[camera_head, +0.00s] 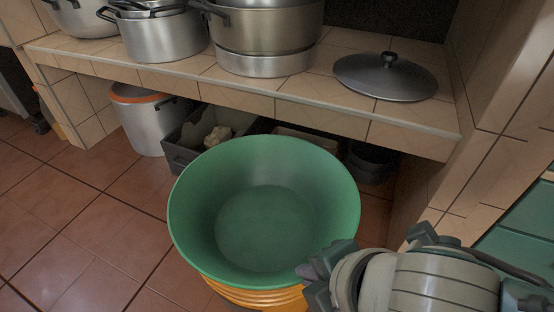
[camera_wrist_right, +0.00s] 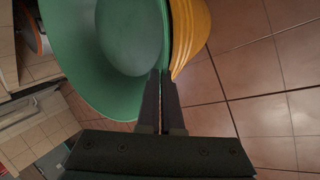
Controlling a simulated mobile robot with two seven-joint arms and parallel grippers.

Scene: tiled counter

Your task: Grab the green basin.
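The green basin (camera_head: 265,215) is wide, round and empty, and sits on top of an orange-yellow ribbed stack (camera_head: 262,297) on the floor. My right gripper (camera_head: 316,279) is at the basin's near right rim. In the right wrist view its two fingers (camera_wrist_right: 161,85) are close together, with the rim of the basin (camera_wrist_right: 85,60) running in between their tips; they look shut on it. The yellow stack (camera_wrist_right: 190,35) lies just beside the fingers there. My left gripper is in neither view.
A tiled counter (camera_head: 330,92) with pots (camera_head: 165,35) and a dark lid (camera_head: 386,77) overhangs behind the basin. Under it stand a grey pot with an orange rim (camera_head: 145,118) and a dark crate (camera_head: 187,150). A tiled wall is at right. Floor at left is clear.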

